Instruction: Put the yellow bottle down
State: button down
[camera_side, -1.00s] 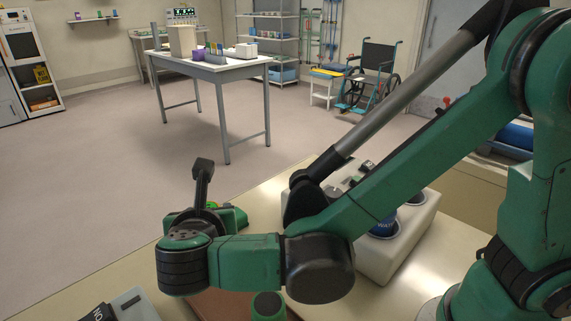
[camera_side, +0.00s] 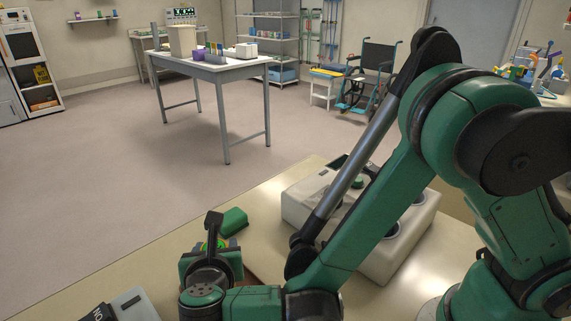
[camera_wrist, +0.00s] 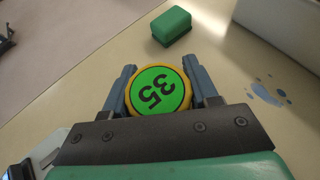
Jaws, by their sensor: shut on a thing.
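The yellow bottle (camera_wrist: 183,83) is seen from above in the wrist view, with a yellow rim around a green lid marked 35. My gripper (camera_wrist: 158,72) is shut on it, one finger on each side. In the side view the gripper (camera_side: 212,254) is at the lower middle, over the table's left part.
A green block (camera_wrist: 171,27) lies just beyond the gripper; the side view shows it too (camera_side: 235,220). A white holder with round holes (camera_side: 370,262) stands to the right. Bluish spots (camera_wrist: 265,94) mark the table. A grey box (camera_side: 127,306) is at the front left.

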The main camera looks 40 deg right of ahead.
jog(key=shift+c, duration=1.2)
grip_release()
jog(key=shift+r, duration=0.1)
jog(key=shift+s+a+r, duration=0.2)
jog(key=v, duration=1.1)
jog(key=d+r+m+g+y, duration=0.1)
jog(key=d+m+g+y, duration=0.2)
jog(key=d+m, duration=1.8)
jog(key=m+y, duration=0.3)
jog(key=m, duration=0.5)
jog(key=shift+w+d+r+y, duration=0.2)
jog(key=shift+w+r+y, duration=0.2)
